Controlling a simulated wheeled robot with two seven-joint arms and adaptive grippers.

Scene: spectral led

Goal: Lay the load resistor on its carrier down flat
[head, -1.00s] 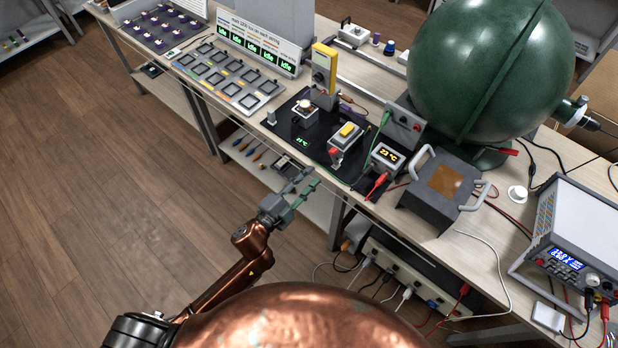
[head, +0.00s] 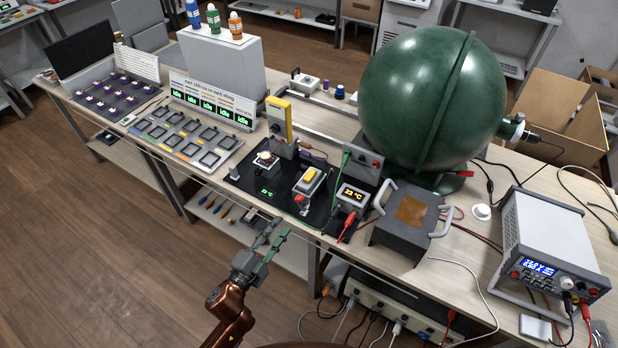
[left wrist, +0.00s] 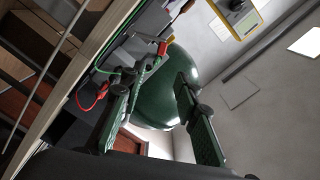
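I cannot say for certain which item is the load resistor on its carrier. In the head view, a grey block with a yellow top and a red part in front (head: 308,183) stands on the black mat (head: 262,187). My left gripper (head: 278,236) is in front of the table's front edge, short of the mat, with its fingers apart and nothing visible between them. In the left wrist view, its two dark green fingers (left wrist: 158,95) are spread, with the green sphere behind. My right gripper is not in view.
A grey box with handles (head: 392,240), a large green sphere (head: 425,95) and a power supply (head: 550,240) stand to the right. Open floor lies front left.

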